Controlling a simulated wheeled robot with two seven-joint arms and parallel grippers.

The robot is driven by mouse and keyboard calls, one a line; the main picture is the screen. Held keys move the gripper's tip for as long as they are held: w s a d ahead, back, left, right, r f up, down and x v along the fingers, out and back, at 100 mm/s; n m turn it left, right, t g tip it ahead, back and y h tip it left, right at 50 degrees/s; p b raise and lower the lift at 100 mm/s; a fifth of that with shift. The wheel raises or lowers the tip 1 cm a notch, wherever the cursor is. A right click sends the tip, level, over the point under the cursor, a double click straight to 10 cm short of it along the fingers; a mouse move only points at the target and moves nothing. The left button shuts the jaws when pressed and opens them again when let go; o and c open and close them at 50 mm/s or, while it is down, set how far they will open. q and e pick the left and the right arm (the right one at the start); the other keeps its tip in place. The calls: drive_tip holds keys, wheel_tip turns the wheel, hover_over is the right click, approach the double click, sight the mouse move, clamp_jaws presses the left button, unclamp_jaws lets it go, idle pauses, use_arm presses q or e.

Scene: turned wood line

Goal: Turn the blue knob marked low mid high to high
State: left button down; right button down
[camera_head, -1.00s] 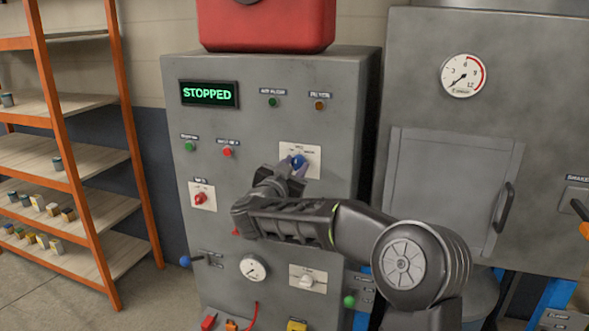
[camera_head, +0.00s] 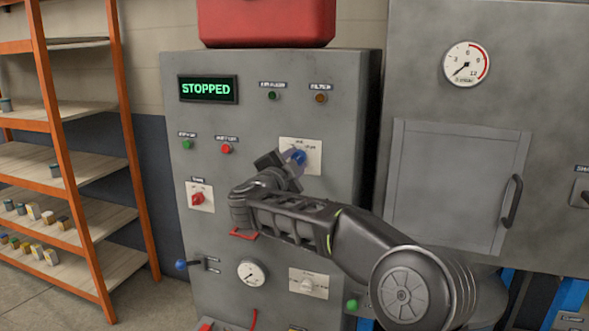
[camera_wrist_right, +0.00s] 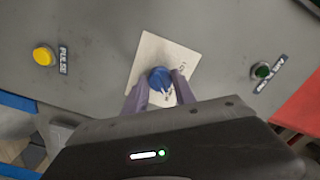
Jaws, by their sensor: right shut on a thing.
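The blue knob (camera_head: 298,157) sits on a pale square plate (camera_head: 313,148) on the front of the grey control cabinet. My right gripper (camera_head: 292,165) is at the knob, its fingers shut on it. In the right wrist view the blue knob (camera_wrist_right: 160,80) shows between the two fingertips (camera_wrist_right: 158,92) on the tilted pale plate. The plate's lettering is mostly hidden or too small to read, so I cannot tell which mark the knob points to. My left gripper is not in view.
A red box (camera_head: 267,22) stands on top. An orange shelf (camera_head: 70,160) is at left, a grey cabinet with door (camera_head: 455,185) at right.

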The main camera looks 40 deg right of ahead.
drive_tip(key=shift+m, duration=0.3)
drive_tip(key=c, duration=1)
unclamp_jaws()
drive_tip(key=shift+a, duration=0.1)
drive_tip(key=b+v, duration=0.2)
drive_tip(key=v, duration=0.5)
drive_tip(key=shift+s+a, duration=0.25)
